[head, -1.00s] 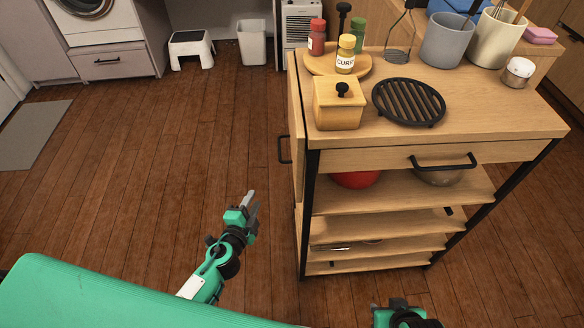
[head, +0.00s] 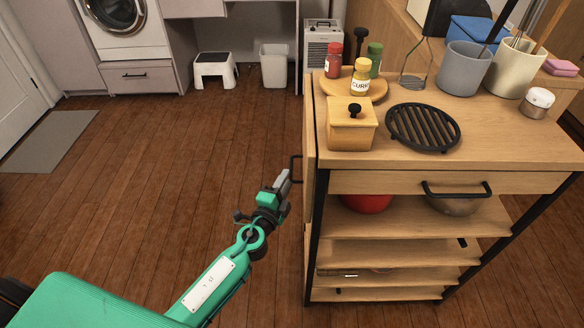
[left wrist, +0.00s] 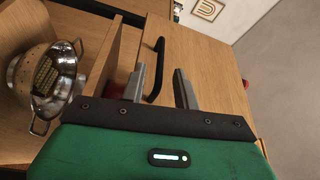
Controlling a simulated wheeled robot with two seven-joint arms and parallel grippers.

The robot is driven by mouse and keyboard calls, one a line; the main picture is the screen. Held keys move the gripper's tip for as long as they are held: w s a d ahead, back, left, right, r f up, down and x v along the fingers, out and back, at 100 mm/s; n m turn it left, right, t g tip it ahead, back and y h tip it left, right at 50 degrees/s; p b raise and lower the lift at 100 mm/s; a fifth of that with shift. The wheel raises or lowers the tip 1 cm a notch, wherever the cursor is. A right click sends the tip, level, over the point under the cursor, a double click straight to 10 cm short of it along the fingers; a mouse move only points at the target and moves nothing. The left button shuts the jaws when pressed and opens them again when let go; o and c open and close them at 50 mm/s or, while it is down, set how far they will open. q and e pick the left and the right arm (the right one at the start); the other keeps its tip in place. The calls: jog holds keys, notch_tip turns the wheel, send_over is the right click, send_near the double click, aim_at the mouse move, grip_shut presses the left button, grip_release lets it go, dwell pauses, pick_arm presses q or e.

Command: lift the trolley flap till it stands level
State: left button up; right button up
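The trolley (head: 345,172) stands at the right in the head view. Its wooden flap (head: 308,150) hangs down along the trolley's left side, seen nearly edge-on. The flap (left wrist: 205,65) fills much of the left wrist view, with a black bar handle (left wrist: 158,62) on it. My left gripper (head: 287,180) is at the handle's lower part, beside the flap. In the wrist view its two fingers (left wrist: 160,78) are apart, with the handle's end between them and no grip on it. My right gripper is not in view.
The trolley top holds a wooden box (head: 351,130), a black grate (head: 423,127), spice jars on a round board, and utensil pots. A metal colander (left wrist: 40,80) shows in the wrist view. The floor left of the trolley is clear; a white stool (head: 215,70) stands far back.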

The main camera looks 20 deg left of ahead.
aim_at(292, 169)
pick_arm(q)
jog(key=shift+w+d+r, duration=0.1)
jog(key=shift+w+d, duration=0.05)
jog(key=shift+w, duration=1.15)
jog(key=shift+w+d+r, duration=0.1)
jog(key=shift+w, duration=1.15)
jog(key=shift+c, duration=0.4)
grip_shut()
